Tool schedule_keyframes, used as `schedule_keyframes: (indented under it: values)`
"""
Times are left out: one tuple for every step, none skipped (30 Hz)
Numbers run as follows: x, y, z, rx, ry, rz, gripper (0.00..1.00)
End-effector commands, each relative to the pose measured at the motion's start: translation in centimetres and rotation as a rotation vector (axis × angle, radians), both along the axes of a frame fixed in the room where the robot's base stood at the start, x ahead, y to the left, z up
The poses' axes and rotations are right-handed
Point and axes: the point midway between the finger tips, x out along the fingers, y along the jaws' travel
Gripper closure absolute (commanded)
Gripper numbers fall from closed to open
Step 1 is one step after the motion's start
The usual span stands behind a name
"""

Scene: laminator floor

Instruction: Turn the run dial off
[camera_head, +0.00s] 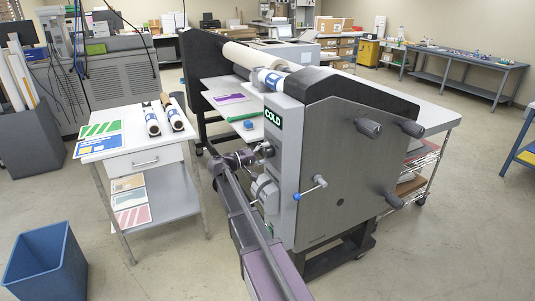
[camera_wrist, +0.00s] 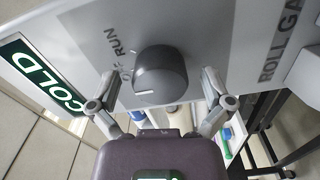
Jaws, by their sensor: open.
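The run dial (camera_wrist: 162,72) is a dark round knob on the laminator's light grey end panel, below the green COLD sign. In the wrist view the lettering by it reads RUN and OFF, partly hard to read. A short white line shows on the knob's lower left face; I cannot tell which label it marks. My gripper (camera_wrist: 157,92) is open, with one finger left of the knob and one right of it. Neither finger is clearly touching it. In the head view my gripper (camera_head: 251,156) is close to the panel of the laminator (camera_head: 345,150).
A blue-ended crank handle (camera_head: 312,190) sticks out from the panel to the right of my arm. A white side table (camera_head: 140,150) with prints and rolls stands at left. A blue bin (camera_head: 45,262) is at lower left. A ROLL GAP label (camera_wrist: 283,40) is right of the dial.

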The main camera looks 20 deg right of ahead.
Motion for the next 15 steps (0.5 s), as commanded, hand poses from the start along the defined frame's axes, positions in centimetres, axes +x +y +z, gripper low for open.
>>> schedule_keyframes:
  values:
    - [0.0, 0.4, 0.0, 0.0, 0.0, 0.001, 0.0]
    - [0.0, 0.7, 0.0, 0.0, 0.0, 0.002, 0.0]
    - [0.0, 1.1, 0.0, 0.0, 0.0, 0.002, 0.0]
    - [0.0, 1.4, 0.0, 0.0, 0.0, 0.002, 0.0]
    - [0.0, 1.7, 0.0, 0.0, 0.0, 0.002, 0.0]
    - [-0.1, 2.3, 0.0, 0.0, 0.0, 0.002, 0.0]
    - [-0.1, 2.7, 0.0, 0.0, 0.0, 0.002, 0.0]
    - [-0.1, 3.2, 0.0, 0.001, 0.0, 0.002, 0.0]
    - [-0.1, 3.8, 0.0, 0.001, 0.0, 0.002, 0.0]
    - [-0.1, 4.2, 0.0, 0.0, 0.0, 0.002, 0.0]
    - [-0.2, 4.7, 0.0, 0.0, 0.0, 0.002, 0.0]
    - [-0.2, 5.4, 0.0, 0.001, 0.0, 0.002, 0.0]
    - [-0.2, 5.9, 0.0, 0.001, 0.0, 0.002, 0.0]
    - [-0.2, 6.4, 0.0, 0.001, 0.0, 0.002, 0.0]
    - [-0.2, 7.0, 0.0, 0.0, 0.0, 0.002, 0.0]
